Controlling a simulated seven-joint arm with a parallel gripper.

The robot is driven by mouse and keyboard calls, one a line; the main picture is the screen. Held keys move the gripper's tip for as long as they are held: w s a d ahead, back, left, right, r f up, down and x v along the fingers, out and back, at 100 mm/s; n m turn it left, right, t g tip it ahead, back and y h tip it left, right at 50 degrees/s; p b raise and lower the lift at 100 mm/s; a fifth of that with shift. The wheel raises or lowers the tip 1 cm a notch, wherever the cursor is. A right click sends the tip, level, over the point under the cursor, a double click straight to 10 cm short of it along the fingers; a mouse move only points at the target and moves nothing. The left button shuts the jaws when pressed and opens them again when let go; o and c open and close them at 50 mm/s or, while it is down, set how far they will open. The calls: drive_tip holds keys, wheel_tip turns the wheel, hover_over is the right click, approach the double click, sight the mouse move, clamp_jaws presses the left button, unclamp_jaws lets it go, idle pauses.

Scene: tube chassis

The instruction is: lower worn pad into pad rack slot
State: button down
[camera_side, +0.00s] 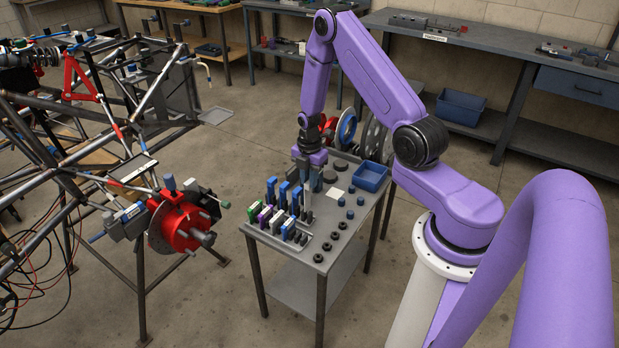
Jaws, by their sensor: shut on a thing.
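My gripper (308,188) points straight down over the back right end of the pad rack (301,243) on the cart. It is shut on a pad, taken to be the worn pad, which is small and mostly hidden by the fingers. The rack holds several upright pads in blue, green, purple and white, in rows to the left of and in front of my gripper. I cannot tell whether the held pad is inside a slot or just above it.
The tube chassis with a red brake caliper (184,226) stands to the left.

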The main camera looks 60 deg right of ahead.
drive_tip(key=shift+f, duration=1.45)
idle(0.7)
drive_tip(key=shift+f, duration=1.2)
drive_tip(key=c, duration=0.9)
unclamp_jaws()
drive_tip(key=shift+c, duration=0.2)
drive_tip(key=shift+r, duration=0.15)
